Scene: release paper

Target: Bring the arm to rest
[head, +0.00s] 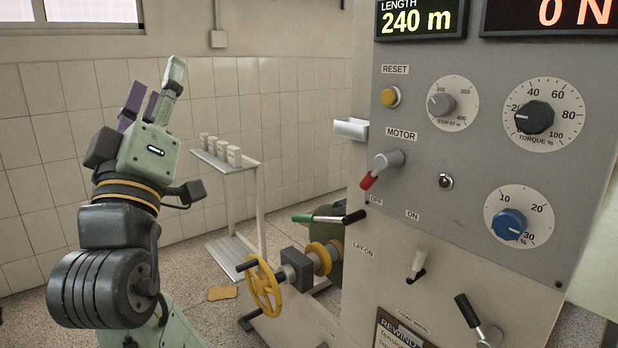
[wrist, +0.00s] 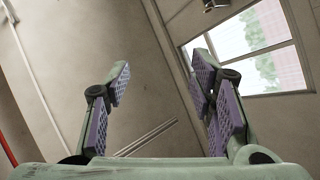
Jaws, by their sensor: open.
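My gripper (head: 152,98) is raised at the left in the head view, pointing up in front of the tiled wall. It is pale green with purple finger pads. My gripper is apart from the machine panel and touches nothing that I can see.
A grey control panel (head: 455,135) with knobs, a red-tipped motor switch (head: 380,170) and levers fills the right. A yellow handwheel (head: 264,288) stands low in the middle. A small white table (head: 226,160) with several pale cups is behind. Open floor lies between arm and table.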

